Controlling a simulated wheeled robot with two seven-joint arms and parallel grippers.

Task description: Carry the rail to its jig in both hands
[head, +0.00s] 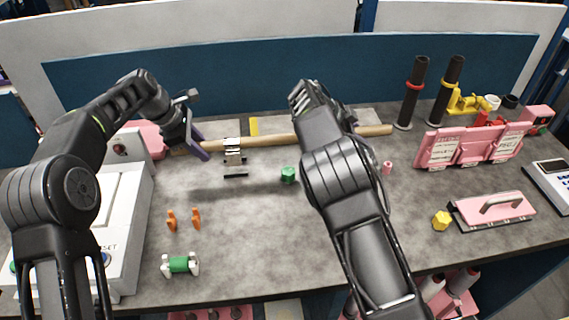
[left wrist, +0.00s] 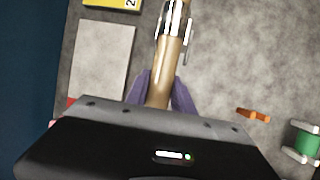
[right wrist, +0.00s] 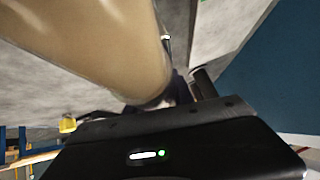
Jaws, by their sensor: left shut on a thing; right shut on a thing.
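The rail, a long tan wooden rod (head: 270,140), lies level across the back of the table in the head view. My left gripper (head: 200,145) is shut on its left end; the purple fingers flank the rail (left wrist: 170,65) in the left wrist view (left wrist: 165,92). My right gripper is shut on the rail further right; the arm hides its fingertips in the head view. In the right wrist view the rail (right wrist: 100,40) looms large before that gripper (right wrist: 170,95). A silvery metal bracket (head: 234,158) stands at the rail near my left gripper; I cannot tell whether they touch or whether it is the jig.
A green cylinder (head: 288,175) is in front of the rail. Orange pegs (head: 183,219) and a green spool (head: 181,265) lie front left. Dark posts (head: 412,92), a pink rack (head: 475,146) and a pink handled block (head: 493,210) stand right. The table's front middle is clear.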

